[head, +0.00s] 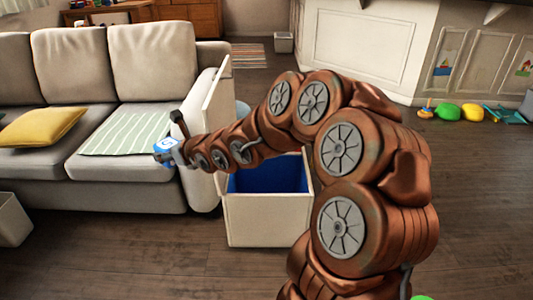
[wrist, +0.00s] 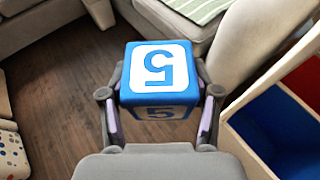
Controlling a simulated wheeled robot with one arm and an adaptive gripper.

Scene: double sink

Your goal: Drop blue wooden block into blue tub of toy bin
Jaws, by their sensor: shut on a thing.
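The blue wooden block (wrist: 158,75) has white faces marked with a 5. My gripper (wrist: 160,100) is shut on it, with a finger on each side. In the head view the block (head: 166,147) is held up in front of the sofa seat, left of the toy bin. The toy bin (head: 268,222) is a cream box with its lid raised, standing on the floor. Its blue tub (head: 270,176) shows in the opening, partly behind my arm. In the wrist view the blue tub (wrist: 280,135) lies to the right of the block, beside a red tub (wrist: 310,75).
A grey sofa (head: 100,180) with a yellow cushion (head: 40,127) and a striped cloth (head: 125,133) stands at left. The raised lid (head: 217,98) stands between sofa and bin. Several toys (head: 450,111) lie along the right wall. Floor in front is clear.

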